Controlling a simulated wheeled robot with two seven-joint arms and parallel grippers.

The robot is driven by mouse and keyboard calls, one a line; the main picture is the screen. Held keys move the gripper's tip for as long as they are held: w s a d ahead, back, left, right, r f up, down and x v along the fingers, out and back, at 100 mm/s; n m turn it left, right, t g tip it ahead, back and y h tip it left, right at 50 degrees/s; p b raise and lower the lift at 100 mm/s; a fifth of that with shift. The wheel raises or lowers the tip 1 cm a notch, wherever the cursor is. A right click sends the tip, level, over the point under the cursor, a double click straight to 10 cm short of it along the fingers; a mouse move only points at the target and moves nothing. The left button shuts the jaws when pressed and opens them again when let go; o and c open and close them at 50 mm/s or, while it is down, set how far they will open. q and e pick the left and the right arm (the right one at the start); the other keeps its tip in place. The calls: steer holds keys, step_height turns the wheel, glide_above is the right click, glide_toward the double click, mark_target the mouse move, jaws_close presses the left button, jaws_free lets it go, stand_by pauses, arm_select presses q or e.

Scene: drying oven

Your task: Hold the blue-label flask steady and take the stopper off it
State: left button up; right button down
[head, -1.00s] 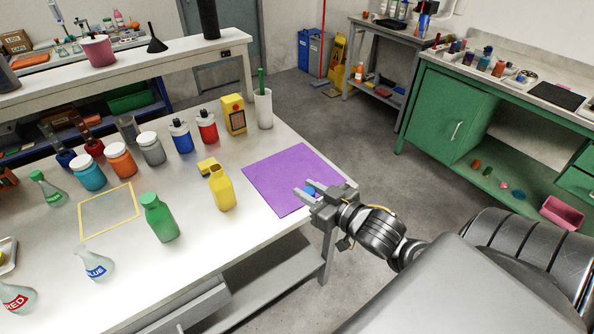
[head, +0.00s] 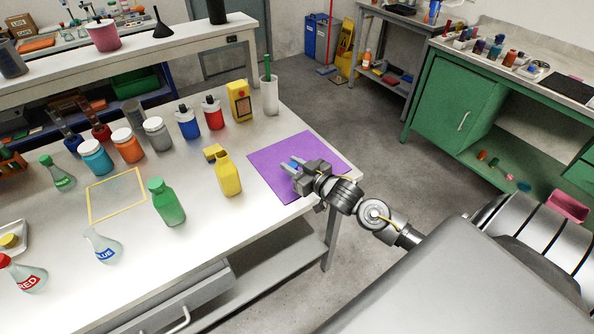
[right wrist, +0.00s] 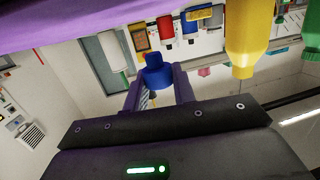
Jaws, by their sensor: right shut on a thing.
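The blue-label flask (head: 104,247) stands upright on the white bench at the lower left in the head view. Its clear neck is open, with no stopper on it. My right gripper (head: 289,169) is at the purple mat (head: 265,170), at the bench's right end. It is shut on a small blue stopper (head: 296,163), which shows between the fingers in the right wrist view (right wrist: 156,74). The stopper looks close to the mat; I cannot tell whether it touches. My left gripper is not in view.
A red-label flask (head: 28,278) and a green-stoppered flask (head: 60,177) stand on the left. A green bottle (head: 168,204) and yellow bottle (head: 228,176) stand left of the mat. A yellow-framed pad (head: 117,195) is bare. Several jars line the back.

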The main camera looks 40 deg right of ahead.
steer(key=shift+w+f, duration=0.15)
steer(key=shift+f, duration=0.85)
steer(key=shift+w+f, duration=0.15)
steer(key=shift+f, duration=0.8)
steer(key=shift+f, duration=0.1)
steer(key=c, duration=1.1)
jaws_free()
steer(key=shift+c, duration=0.2)
steer(key=shift+s+d, duration=0.1)
steer(key=shift+s, duration=0.05)
steer(key=v, duration=1.1)
steer(key=shift+s+b, duration=0.3)
steer(key=shift+s, duration=0.05)
